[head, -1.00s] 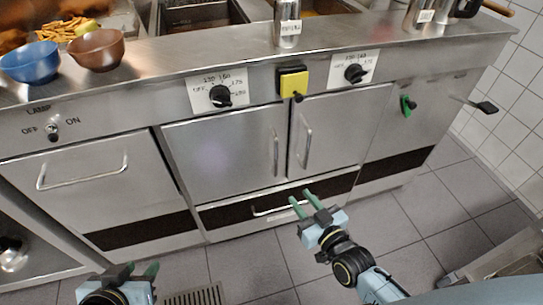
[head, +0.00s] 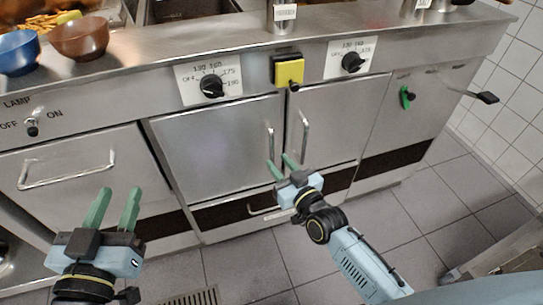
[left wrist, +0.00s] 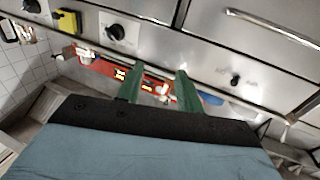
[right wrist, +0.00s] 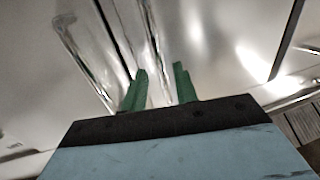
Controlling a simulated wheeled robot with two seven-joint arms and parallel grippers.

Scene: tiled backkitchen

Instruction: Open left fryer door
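The left fryer door (head: 215,145) is a shut steel panel with a vertical bar handle (head: 271,142) near its right edge. My right gripper (head: 280,166) is open in front of the lower part of that handle. In the right wrist view a bar, apparently the left door's handle (right wrist: 152,40), runs down between the open fingers (right wrist: 158,78); contact cannot be told. My left gripper (head: 117,195) is open and empty, in front of the drawer front at left. Its fingers also show apart in the left wrist view (left wrist: 158,80).
The right fryer door (head: 335,125) is shut, its handle (head: 304,137) close beside the left one. A low drawer handle (head: 265,209) lies below. A green knob (head: 406,97) and black lever (head: 487,97) stick out at right. Bowls stand on the counter (head: 190,45).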

